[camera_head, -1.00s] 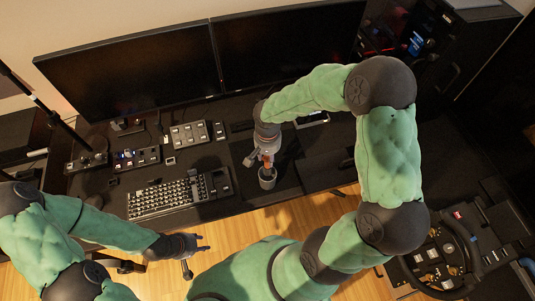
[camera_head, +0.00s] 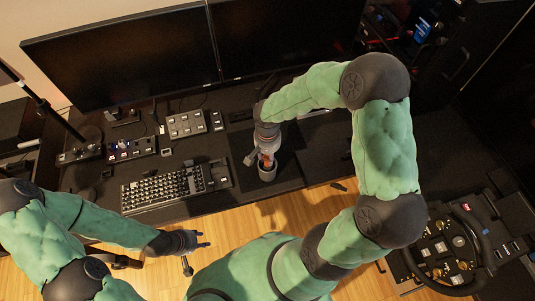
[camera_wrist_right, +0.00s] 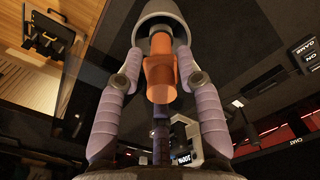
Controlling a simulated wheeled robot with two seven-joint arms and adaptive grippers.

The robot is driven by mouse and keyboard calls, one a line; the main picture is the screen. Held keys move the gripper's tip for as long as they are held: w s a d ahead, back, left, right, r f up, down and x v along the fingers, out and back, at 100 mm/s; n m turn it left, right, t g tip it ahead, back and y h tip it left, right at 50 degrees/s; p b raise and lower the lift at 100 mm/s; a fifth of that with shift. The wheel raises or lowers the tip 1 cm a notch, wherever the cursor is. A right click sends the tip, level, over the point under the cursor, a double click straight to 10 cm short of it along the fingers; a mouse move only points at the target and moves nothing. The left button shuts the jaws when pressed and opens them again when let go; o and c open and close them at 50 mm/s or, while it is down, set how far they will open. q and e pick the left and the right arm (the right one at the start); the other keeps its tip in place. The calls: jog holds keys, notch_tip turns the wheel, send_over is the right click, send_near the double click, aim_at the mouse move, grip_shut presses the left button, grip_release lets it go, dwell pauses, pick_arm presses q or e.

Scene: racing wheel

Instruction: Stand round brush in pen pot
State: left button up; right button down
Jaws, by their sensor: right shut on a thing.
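The pen pot (camera_head: 267,174) is a small grey cup on the dark desk mat, near the desk's front edge. My right gripper (camera_head: 263,162) is right above the pot, its fingers pointing down. It is shut on the round brush, whose orange part (camera_head: 266,158) shows between the fingers. In the right wrist view the orange brush (camera_wrist_right: 160,82) runs between the two fingers (camera_wrist_right: 160,65), with its far end inside or in front of the grey pot rim (camera_wrist_right: 148,18). I cannot tell how deep it sits. My left gripper (camera_head: 197,250) is open and empty, out over the floor.
A keyboard (camera_head: 163,190) lies left of the pot, with button boxes (camera_head: 186,124) behind it. Two monitors (camera_head: 120,60) stand at the back. A racing wheel (camera_head: 445,250) is at the lower right. The mat around the pot is mostly clear.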

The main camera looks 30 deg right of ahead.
jog(key=c, duration=0.7)
grip_release()
jog(key=shift+c, duration=0.2)
notch_tip(320, 180, up, 12)
